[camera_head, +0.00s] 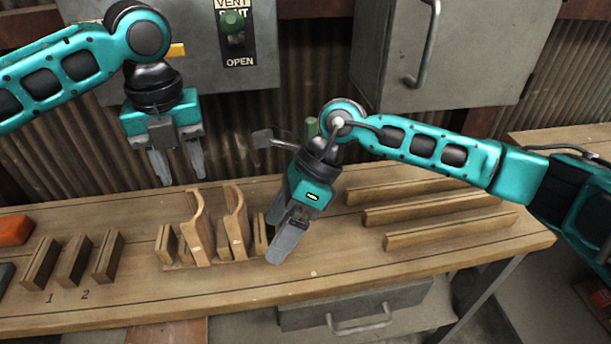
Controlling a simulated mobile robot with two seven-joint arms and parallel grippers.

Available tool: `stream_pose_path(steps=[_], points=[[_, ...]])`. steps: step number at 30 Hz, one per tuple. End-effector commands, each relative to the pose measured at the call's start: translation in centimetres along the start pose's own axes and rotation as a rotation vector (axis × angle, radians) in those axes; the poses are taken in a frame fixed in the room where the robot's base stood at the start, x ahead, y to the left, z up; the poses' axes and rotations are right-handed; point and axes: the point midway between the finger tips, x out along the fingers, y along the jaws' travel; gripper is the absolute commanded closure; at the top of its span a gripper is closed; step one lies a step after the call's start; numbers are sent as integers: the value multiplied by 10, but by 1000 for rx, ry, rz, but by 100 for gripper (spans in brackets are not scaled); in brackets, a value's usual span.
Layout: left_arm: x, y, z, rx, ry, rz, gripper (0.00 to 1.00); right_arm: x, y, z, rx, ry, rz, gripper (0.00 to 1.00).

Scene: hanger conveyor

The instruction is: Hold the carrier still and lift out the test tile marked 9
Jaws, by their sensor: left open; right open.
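My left gripper (180,170) is open and empty, pointing down above the back of the bench, behind and left of a wooden holder. My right gripper (284,236) is open and tilted, its fingers low beside the right end of that holder; I cannot tell whether they touch it. The wooden holder (215,262), which may be the carrier, has two tall curved uprights (198,232) and (236,225) and shorter upright pieces at its ends. No mark 9 is readable, so I cannot tell which piece is the tile. My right gripper hides part of the holder's right end.
Several wooden blocks (73,262) stand at the bench's left, with 1 and 2 marked before them. An orange object (15,230) lies at the left edge. Long wooden strips (450,230) lie at right. The bench front (330,285) is clear. A vent control box (235,65) hangs behind.

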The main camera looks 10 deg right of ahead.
Motion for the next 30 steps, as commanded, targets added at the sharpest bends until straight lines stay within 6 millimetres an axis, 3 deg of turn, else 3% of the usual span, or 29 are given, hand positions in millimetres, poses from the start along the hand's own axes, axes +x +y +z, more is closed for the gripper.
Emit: stream_pose_path(steps=[2, 6, 11, 17, 30], points=[[0, 0, 0, 0, 0, 0, 57, -20, -18, -11, -56, 94, -77, 6], [0, 0, 0, 0, 0, 0, 57, -55, -41, -13, -141, 148, -184, 6], [0, 0, 0, 0, 0, 0, 57, -70, -52, -14, -181, 176, -234, 6], [0, 0, 0, 0, 0, 0, 57, -50, -58, -17, -186, 178, -235, 6], [0, 0, 0, 0, 0, 0, 57, 28, -77, -29, -184, 176, -235, 6]])
